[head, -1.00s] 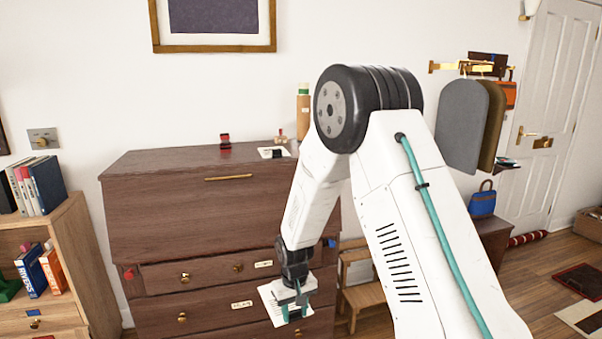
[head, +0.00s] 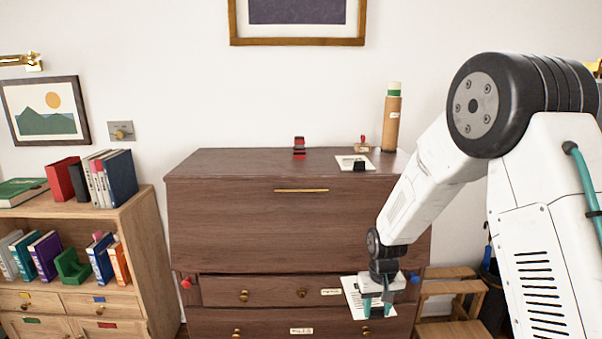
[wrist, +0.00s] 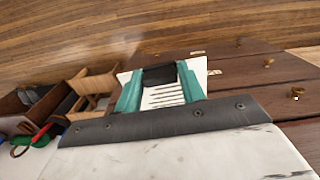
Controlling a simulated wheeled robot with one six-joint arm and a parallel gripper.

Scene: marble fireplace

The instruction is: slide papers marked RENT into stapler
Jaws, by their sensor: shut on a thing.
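My gripper (head: 377,306) is shut on a white sheet or stack of papers (head: 352,292), in front of the right side of the desk's drawers. In the wrist view the papers (wrist: 164,98) lie between the teal fingers, with dark printed lines and a black patch at the far end. No RENT marking can be read.
The dark wooden desk (head: 250,230) fills the middle. Its top holds a paper with a black item (head: 359,165), a small stamp (head: 362,144) and a cardboard tube (head: 392,120). A bookcase (head: 140,225) stands left, a wooden step stool (head: 450,290) right.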

